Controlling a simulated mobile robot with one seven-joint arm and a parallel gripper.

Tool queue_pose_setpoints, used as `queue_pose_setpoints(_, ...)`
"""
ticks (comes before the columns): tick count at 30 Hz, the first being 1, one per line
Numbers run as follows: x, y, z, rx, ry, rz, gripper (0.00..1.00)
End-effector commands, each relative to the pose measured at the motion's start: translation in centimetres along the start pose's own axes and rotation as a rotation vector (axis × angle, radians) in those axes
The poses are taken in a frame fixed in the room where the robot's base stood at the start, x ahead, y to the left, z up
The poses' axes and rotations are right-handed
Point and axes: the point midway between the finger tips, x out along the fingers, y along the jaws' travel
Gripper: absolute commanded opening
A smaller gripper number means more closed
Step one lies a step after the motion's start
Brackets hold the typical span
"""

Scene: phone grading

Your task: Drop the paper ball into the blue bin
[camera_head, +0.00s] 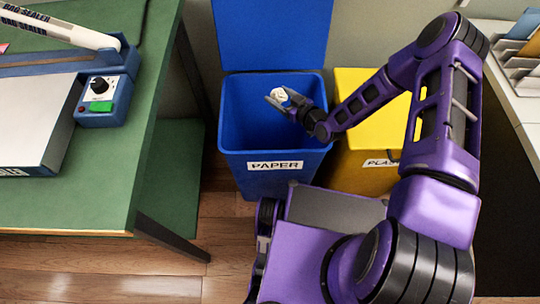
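The white paper ball (279,95) is between the fingers of my gripper (279,99). My gripper looks shut on it, with a finger showing to its left and below. It is over the opening of the blue bin (275,150), which stands on the floor with its lid (270,35) raised behind it and a PAPER label on its front. From this view I cannot tell how high the ball is above the rim. My arm reaches in from the right and covers part of the bin's right rim.
A yellow bin (362,165) stands right of the blue bin, partly behind my arm. A green table (105,190) with a bag sealer (100,95) is at the left. A pale desk (515,90) with a rack is at the right.

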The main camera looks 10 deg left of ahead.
Motion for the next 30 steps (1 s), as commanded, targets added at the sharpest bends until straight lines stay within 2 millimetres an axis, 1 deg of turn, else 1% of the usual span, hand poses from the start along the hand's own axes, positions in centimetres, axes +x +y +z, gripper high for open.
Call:
queue_pose_setpoints(1,0.0,0.0,0.0,0.0,0.0,0.0,0.83)
queue_pose_setpoints(3,0.0,0.0,0.0,0.0,0.0,0.0,0.96)
queue_pose_setpoints(4,0.0,0.0,0.0,0.0,0.0,0.0,1.0)
queue_pose_setpoints(11,-0.1,0.0,0.0,0.0,0.0,0.0,1.0)
queue_pose_setpoints(14,-0.6,0.1,0.0,0.0,-0.001,0.001,1.0)
queue_pose_setpoints(17,-1.9,0.1,0.0,0.001,-0.003,0.002,1.0)
queue_pose_setpoints(20,-4.0,0.1,-0.1,0.003,-0.003,0.002,1.0)
queue_pose_setpoints(30,-12.3,0.1,-0.1,0.003,-0.002,0.003,1.0)
